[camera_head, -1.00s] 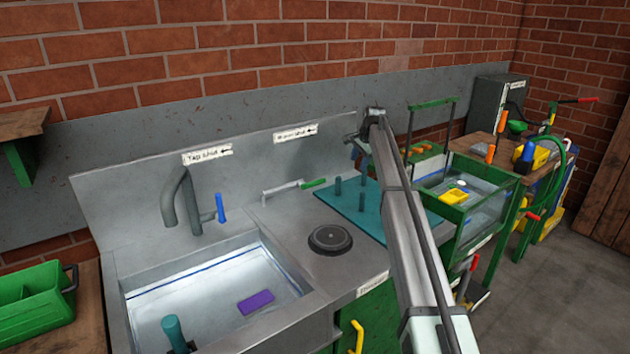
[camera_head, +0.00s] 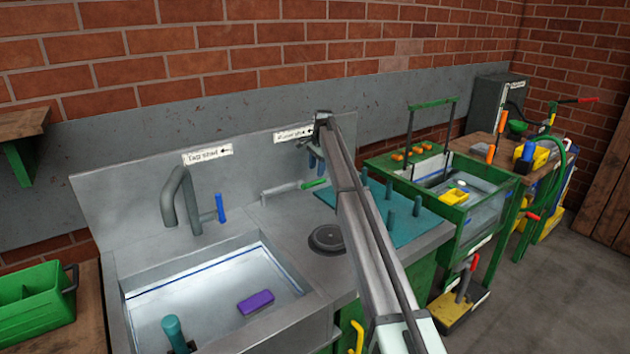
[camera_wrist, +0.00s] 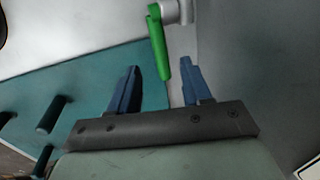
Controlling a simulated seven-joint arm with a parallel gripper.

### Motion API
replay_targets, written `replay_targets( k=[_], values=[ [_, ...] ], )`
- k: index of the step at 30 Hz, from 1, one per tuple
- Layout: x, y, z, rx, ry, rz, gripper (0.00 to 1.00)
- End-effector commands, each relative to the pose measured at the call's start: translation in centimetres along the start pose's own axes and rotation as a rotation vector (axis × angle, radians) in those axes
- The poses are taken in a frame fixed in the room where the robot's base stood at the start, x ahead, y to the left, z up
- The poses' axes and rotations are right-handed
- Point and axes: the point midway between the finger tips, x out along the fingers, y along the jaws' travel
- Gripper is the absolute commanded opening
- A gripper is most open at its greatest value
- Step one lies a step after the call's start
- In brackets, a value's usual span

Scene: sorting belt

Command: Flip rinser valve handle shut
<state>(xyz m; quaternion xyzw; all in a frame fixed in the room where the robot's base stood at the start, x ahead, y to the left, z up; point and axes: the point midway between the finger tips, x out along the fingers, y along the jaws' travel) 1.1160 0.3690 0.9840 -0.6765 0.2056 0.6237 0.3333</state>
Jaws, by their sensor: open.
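The rinser valve handle is a green lever on a grey pipe. In the head view the green handle (camera_head: 313,183) points right from the pipe (camera_head: 280,189), low on the steel back panel. In the wrist view the handle (camera_wrist: 159,48) hangs from its grey pivot (camera_wrist: 178,12), its free end just ahead of and between my blue fingers. My gripper (camera_wrist: 160,82) is open and empty, one finger on each side of the handle's line. In the head view my gripper (camera_head: 317,160) is near the handle, partly hidden by my arm. I cannot tell whether a finger touches the handle.
The teal peg mat (camera_head: 405,222) lies right of the valve, with several upright pegs. A round black disc (camera_head: 327,239) is set in the counter. The sink (camera_head: 215,285) with a purple block (camera_head: 256,301) and the tap (camera_head: 180,198) are left. The back panel (camera_wrist: 245,60) is close beside my right finger.

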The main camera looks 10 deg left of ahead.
Motion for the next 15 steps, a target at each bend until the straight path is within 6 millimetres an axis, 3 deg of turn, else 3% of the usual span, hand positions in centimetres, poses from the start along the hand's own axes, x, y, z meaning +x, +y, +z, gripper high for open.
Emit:
replay_targets(
  k=[6,15],
  values=[
    [3.6,0.0,0.0,0.0,0.0,0.0,0.48],
    [6.1,0.0,0.0,0.0,0.0,0.0,0.48]
  ],
)
